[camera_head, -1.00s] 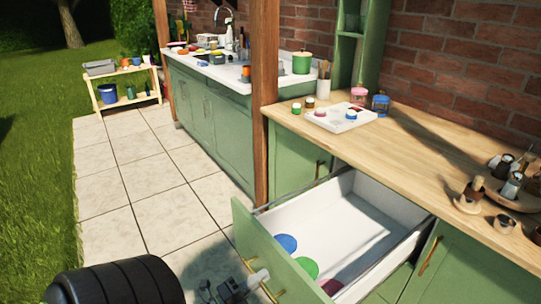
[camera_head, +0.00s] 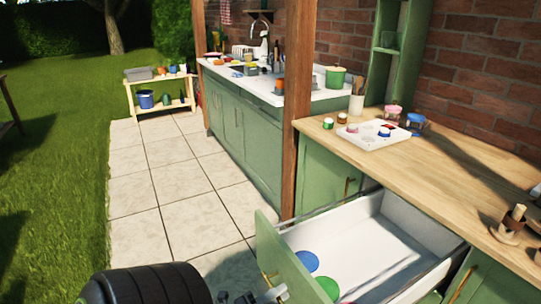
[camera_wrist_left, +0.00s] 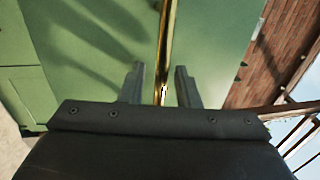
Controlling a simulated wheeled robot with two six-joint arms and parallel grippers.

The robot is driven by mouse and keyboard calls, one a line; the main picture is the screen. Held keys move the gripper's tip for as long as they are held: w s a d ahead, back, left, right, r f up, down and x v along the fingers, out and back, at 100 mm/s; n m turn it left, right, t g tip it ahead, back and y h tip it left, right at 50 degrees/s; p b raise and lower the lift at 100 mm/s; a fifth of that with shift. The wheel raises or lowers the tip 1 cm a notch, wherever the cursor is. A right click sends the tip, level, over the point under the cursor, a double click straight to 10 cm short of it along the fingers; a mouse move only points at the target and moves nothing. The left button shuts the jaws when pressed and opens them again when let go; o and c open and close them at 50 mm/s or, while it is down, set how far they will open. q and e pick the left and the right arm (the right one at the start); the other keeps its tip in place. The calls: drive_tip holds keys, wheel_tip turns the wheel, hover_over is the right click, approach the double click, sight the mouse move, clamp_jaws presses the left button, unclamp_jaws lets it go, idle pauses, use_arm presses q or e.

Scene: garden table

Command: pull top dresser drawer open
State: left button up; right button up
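The top drawer (camera_head: 375,248) of the green dresser stands pulled out, its white inside showing in the head view. Its green front (camera_head: 275,255) faces my left arm, and the bottom of the front is cut off by the frame. In the left wrist view the brass bar handle (camera_wrist_left: 169,40) runs down a green panel and passes between the two fingers of my left gripper (camera_wrist_left: 160,85). The fingers are apart, with gaps to the bar. In the head view this gripper (camera_head: 252,297) is at the bottom edge, by the drawer front. My right gripper is not in view.
A blue disc (camera_head: 307,261) and a green disc (camera_head: 327,288) lie in the drawer. The wooden counter (camera_head: 440,175) above bears a white tray (camera_head: 372,137), jars and a wooden post stands (camera_head: 297,110) left of it. Paving (camera_head: 180,185) on the left is clear.

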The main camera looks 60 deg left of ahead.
use_arm(q)
drive_tip(key=shift+s, duration=0.1)
drive_tip(key=b+v, duration=0.2)
drive_tip(key=v, duration=1.5)
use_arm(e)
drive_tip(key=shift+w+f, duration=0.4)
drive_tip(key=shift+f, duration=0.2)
use_arm(q)
drive_tip(key=shift+s+a, duration=0.1)
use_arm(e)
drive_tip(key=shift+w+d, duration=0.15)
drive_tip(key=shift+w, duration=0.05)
